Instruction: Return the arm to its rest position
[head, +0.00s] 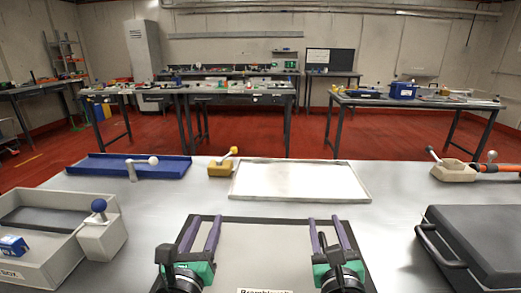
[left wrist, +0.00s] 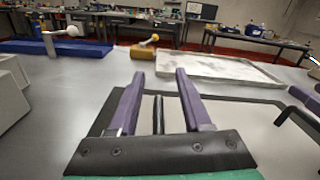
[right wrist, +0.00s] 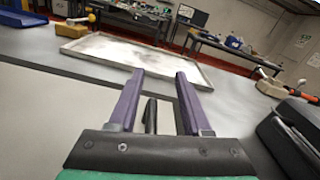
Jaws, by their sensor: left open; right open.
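My left gripper (head: 203,232) has two purple fingers spread apart over the grey board with a dark edge in front of me. In the left wrist view, the left gripper (left wrist: 158,88) has nothing between its fingers. My right gripper (head: 328,234) is at the same height, further right over the same board (head: 265,250). In the right wrist view, the right gripper (right wrist: 155,88) is also open and empty. Both arms come in from the bottom of the head view, side by side, fingers pointing away from me. Neither gripper touches an object that I can see.
A white tray (head: 370,196) lies beyond the grippers. Left are a grey box (head: 50,265) with a blue-knobbed lever (head: 99,206), a blue tray (head: 110,165) and a yellow-based lever (head: 221,168). Right are a black case (head: 480,235) and a beige-based lever (head: 453,171). Bare table lies between.

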